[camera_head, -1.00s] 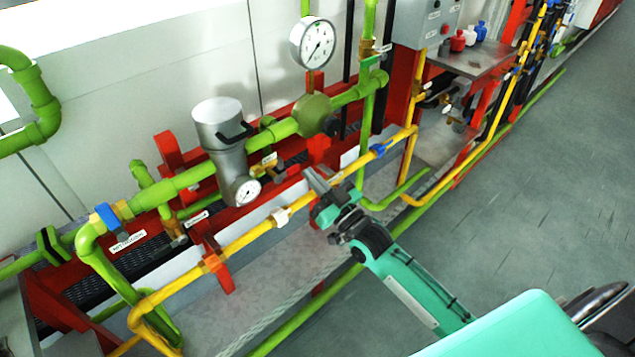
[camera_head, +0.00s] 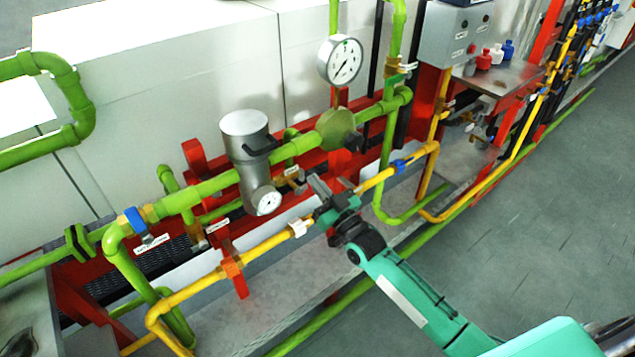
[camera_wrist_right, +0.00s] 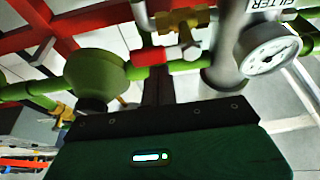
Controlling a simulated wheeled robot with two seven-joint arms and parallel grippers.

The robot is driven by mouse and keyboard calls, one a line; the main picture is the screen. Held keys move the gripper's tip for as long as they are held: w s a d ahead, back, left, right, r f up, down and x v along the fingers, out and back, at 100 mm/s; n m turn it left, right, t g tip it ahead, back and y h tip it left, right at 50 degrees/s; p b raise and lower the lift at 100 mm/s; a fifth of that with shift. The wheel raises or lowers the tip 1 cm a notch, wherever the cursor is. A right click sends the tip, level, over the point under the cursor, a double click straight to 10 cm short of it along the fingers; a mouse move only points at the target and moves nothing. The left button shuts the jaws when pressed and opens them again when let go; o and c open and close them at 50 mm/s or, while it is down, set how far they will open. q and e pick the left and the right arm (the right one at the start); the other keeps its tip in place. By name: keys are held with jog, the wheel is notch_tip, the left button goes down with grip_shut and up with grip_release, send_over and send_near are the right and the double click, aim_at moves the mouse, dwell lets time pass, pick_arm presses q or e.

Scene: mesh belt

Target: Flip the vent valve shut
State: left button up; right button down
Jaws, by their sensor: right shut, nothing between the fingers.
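A small brass valve (camera_head: 291,174) with a white tag sits behind the yellow pipe, just right of the grey filter canister (camera_head: 247,160). It is likely the vent valve, but its tag is too small to read. In the right wrist view a brass valve body (camera_wrist_right: 182,22) shows above the fingers, with a red piece (camera_wrist_right: 150,57) close to them. My right gripper (camera_head: 319,187) is shut and empty, just right of the brass valve in the head view. Its dark fingers (camera_wrist_right: 158,88) point toward the valve; contact cannot be told. My left gripper is not in view.
A yellow pipe (camera_head: 265,247) runs in front of the valve, and a green pipe (camera_head: 210,188) runs behind it. A round gauge (camera_head: 340,60) and a green round body (camera_head: 337,128) stand close by. Open grey floor (camera_head: 520,230) lies to the right.

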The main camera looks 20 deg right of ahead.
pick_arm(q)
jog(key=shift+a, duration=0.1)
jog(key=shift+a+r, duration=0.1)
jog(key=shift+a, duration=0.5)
pick_arm(e)
jog(key=shift+f+m, duration=0.15)
jog(key=shift+m, duration=0.45)
jog(key=shift+h, duration=0.3)
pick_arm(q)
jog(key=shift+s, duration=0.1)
pick_arm(e)
jog(key=shift+d+f+m, duration=0.1)
jog(key=shift+m, duration=0.3)
